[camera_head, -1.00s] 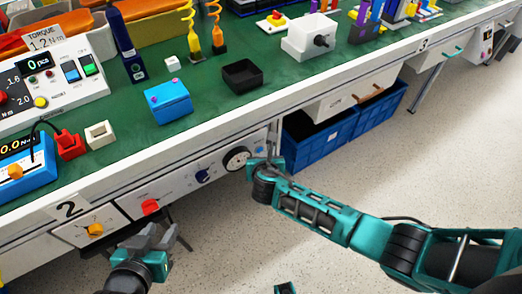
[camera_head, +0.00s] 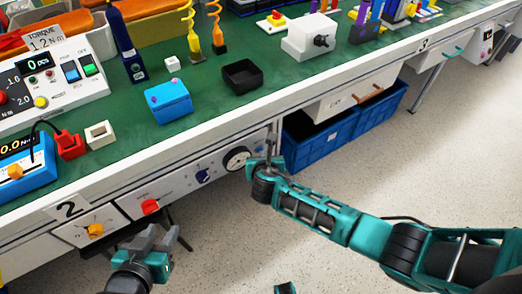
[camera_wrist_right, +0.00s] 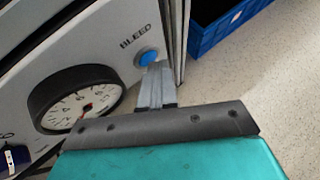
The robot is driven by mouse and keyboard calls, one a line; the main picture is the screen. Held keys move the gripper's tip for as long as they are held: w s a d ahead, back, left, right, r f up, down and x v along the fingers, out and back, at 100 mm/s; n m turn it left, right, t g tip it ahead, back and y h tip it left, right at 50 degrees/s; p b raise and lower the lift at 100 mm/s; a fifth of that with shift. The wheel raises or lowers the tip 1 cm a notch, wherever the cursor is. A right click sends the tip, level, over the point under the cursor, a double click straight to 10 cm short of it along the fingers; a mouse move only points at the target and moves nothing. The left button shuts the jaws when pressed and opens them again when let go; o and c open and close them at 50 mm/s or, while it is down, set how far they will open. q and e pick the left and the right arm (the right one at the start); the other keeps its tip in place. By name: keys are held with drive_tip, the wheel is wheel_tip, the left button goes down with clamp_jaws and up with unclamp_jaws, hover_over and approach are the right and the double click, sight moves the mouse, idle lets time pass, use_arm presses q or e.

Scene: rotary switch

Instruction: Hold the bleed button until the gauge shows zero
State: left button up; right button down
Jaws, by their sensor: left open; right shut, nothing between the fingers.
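The blue bleed button (camera_wrist_right: 149,56) sits on the grey front panel under the word BLEED in the right wrist view. The round gauge (camera_wrist_right: 78,99) with a white face and black rim is left of it; it also shows in the head view (camera_head: 237,159). A red part shows near the dial's centre, but the reading is too small to tell. My right gripper (camera_wrist_right: 156,72) is shut and empty, its tips at the button's lower edge; I cannot tell whether they press it. My left gripper (camera_head: 160,237) is open and empty, below the panel with the red knob.
A dark blue knob (camera_head: 203,175), a red knob (camera_head: 150,207) and an orange knob (camera_head: 95,230) are on the bench front, left of the gauge. Blue crates (camera_head: 320,145) stand under the bench to the right. The floor in front is clear.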

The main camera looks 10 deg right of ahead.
idle(0.9)
drive_tip(key=shift+r, duration=0.1)
idle(0.7)
drive_tip(key=s+d+p, duration=0.2)
drive_tip(key=s+p, duration=0.2)
drive_tip(key=s, duration=0.2)
drive_tip(key=shift+s+d, duration=0.15)
idle(0.6)
idle(0.4)
